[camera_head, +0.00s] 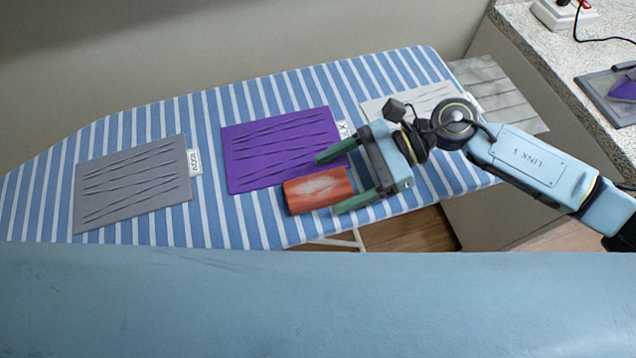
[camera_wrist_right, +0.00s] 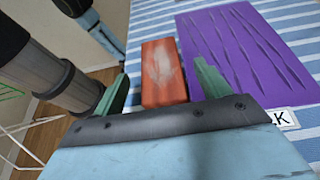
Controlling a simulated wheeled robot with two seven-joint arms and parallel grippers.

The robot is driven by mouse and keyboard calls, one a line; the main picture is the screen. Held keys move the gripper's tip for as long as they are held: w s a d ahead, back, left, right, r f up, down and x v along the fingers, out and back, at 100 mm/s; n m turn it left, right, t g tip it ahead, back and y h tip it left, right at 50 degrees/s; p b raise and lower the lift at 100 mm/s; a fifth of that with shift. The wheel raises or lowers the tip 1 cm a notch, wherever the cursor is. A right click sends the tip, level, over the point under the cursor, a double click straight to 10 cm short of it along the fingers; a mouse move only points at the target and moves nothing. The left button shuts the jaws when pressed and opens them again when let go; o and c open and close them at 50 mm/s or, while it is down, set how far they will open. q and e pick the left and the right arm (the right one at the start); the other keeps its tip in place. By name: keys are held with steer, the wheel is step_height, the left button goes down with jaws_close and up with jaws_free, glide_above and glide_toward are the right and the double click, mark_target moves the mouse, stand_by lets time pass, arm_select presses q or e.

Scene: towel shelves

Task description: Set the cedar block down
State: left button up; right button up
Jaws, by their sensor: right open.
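The cedar block (camera_head: 318,190) is a reddish brick shape with a pale patch on top. It rests at the lower right corner of the purple slitted mat (camera_head: 270,150), near the front edge of the striped board. My right gripper (camera_head: 333,182) is open, its green fingers on either side of the block's right end. In the right wrist view the block (camera_wrist_right: 163,68) shows between the spread fingertips (camera_wrist_right: 161,78), with a gap visible at the left finger; contact at the right one is hard to tell. My left gripper is not in view.
The striped ironing board (camera_head: 210,210) also bears a grey mat (camera_head: 130,180) at left and a whitish mat (camera_head: 430,97) at right, partly behind my right arm. A speckled counter (camera_head: 545,45) stands at the upper right. Bare striped cloth lies between the mats.

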mark_target(318, 191)
steer(key=shift+x, duration=1.25)
steer(key=shift+r, duration=0.1)
steer(key=c, duration=1.2)
steer(key=shift+o, duration=0.2)
